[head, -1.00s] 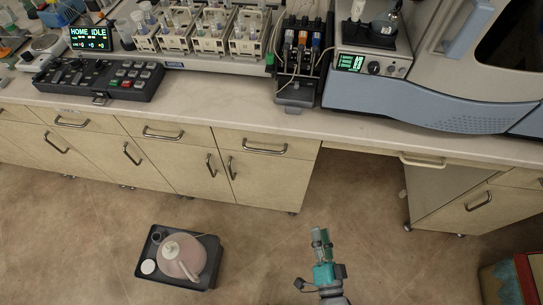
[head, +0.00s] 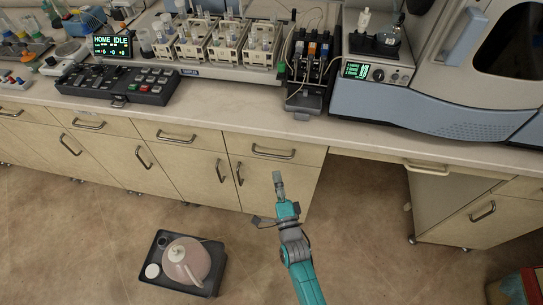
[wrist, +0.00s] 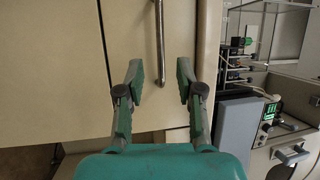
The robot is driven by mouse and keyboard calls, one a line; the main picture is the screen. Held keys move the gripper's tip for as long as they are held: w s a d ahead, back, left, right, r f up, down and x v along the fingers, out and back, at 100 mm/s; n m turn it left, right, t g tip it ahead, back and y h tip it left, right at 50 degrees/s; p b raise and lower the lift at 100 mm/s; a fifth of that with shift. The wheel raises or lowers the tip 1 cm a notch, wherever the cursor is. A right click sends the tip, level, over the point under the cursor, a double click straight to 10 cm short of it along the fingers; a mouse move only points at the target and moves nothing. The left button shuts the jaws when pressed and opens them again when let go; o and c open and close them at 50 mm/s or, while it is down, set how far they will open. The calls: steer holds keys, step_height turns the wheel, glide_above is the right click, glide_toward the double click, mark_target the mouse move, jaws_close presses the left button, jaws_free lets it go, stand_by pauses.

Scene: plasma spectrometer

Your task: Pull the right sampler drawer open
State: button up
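The right sampler drawer is the pale beige drawer front (head: 240,141) under the counter, below the right part of the sampler. It looks closed, flush with its neighbours. Its dark metal bar handle (head: 273,153) also shows in the wrist view (wrist: 160,45), where it runs vertically because that view is turned. My gripper (head: 278,176) is just below the handle in the head view. In the wrist view my gripper (wrist: 161,80) is open, with its two fingers on either side of the handle's line. The handle's lower end reaches between the fingers; I cannot tell whether they touch it.
The counter (head: 220,100) carries the sampler racks (head: 200,45), a keypad (head: 115,83), a pump (head: 308,75) and the spectrometer (head: 430,110). A black tray (head: 150,271) with a pinkish kettle (head: 188,264) lies on the floor. An open knee space is right of the drawer.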

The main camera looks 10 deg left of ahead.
mark_target(272, 156)
steer(key=x, duration=0.9)
jaws_close()
